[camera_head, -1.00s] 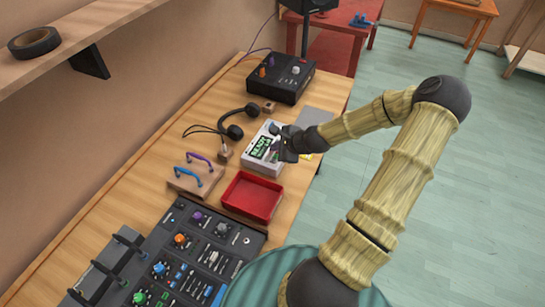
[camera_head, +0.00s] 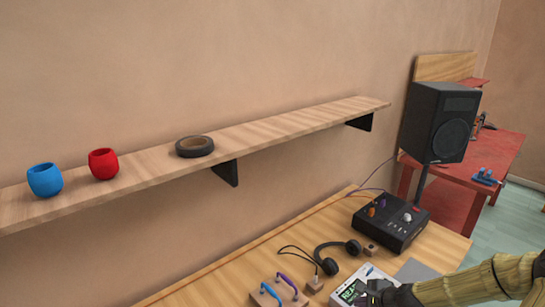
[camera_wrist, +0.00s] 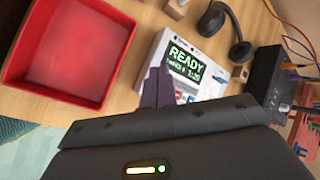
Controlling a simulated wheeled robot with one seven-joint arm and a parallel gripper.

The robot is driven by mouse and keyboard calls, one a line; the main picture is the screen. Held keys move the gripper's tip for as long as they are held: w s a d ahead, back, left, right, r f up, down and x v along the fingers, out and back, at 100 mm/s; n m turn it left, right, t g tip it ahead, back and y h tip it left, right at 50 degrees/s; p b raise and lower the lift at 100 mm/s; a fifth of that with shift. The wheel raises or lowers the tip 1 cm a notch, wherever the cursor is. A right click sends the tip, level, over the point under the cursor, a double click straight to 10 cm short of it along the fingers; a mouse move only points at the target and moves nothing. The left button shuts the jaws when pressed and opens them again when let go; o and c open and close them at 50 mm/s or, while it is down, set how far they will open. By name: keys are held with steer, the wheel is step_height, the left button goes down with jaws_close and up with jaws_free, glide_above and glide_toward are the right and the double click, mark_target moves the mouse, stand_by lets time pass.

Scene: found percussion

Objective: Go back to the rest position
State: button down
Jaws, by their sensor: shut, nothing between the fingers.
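My gripper (camera_head: 377,292) shows at the lower right of the head view, beside and partly in front of a white device (camera_head: 346,293). In the wrist view its fingers (camera_wrist: 156,88) are together and hold nothing. The white device also shows in the wrist view (camera_wrist: 203,52), with a lit screen reading READY. The fingers overlap the near edge of the device in that view. I cannot tell whether they touch it.
A red tray (camera_wrist: 127,29) lies beside the device. Headphones (camera_head: 338,258), a dark knobbed box (camera_head: 398,236) and a board with two handles (camera_head: 268,299) stand on the wooden table. Above is a shelf (camera_head: 270,130) with blue (camera_head: 45,181) and red (camera_head: 103,164) cups and tape (camera_head: 195,147).

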steer(key=s+a+r+n+g+h, duration=0.3)
steer(key=s+a+r+n, duration=0.9)
steer(key=n, duration=0.7)
steer(key=s+r+g, duration=0.1)
steer(key=s+r, duration=0.1)
steer(key=s, duration=0.2)
steer(key=shift+a+r+n, duration=0.2)
steer(key=shift+r+n, duration=0.05)
steer(key=shift+n, duration=0.05)
stand_by(0.6)
